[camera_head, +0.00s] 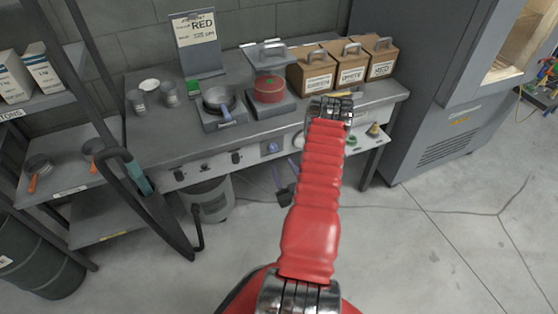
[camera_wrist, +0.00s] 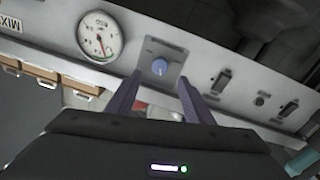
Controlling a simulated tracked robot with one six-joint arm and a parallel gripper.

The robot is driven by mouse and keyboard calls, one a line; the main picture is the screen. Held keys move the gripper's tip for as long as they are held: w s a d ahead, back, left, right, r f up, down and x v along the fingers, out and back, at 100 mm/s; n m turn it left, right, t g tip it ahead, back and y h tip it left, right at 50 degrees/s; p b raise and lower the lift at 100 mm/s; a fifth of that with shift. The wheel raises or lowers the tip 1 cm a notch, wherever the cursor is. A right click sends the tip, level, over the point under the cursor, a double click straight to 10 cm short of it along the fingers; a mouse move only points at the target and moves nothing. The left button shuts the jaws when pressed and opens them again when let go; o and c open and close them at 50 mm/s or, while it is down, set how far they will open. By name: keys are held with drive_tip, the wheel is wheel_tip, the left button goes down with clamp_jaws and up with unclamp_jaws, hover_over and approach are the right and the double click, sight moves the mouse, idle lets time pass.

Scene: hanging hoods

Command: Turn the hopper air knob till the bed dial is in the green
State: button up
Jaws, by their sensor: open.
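The blue knob (camera_head: 271,148) is on the grey front panel of the bench; the wrist view shows it (camera_wrist: 160,66) ahead of and between my fingertips. A round white dial (camera_wrist: 101,37) is left of the knob in the wrist view, which looks turned over. In the head view my arm partly covers the dial. My gripper (camera_wrist: 157,82) is open and empty, its purple fingers spread either side of the knob, apparently short of it. It also shows below the panel (camera_head: 283,167).
Dark switches (camera_wrist: 220,82) share the panel. On the bench (camera_head: 150,128) stand a pan (camera_head: 219,100), a red pot (camera_head: 268,90) and several cardboard boxes (camera_head: 310,75). A bucket (camera_head: 208,203) is under the bench. Bare floor (camera_head: 420,240) lies to the right.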

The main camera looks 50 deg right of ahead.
drive_tip(key=v, duration=0.6)
drive_tip(key=shift+d, duration=0.1)
idle(0.5)
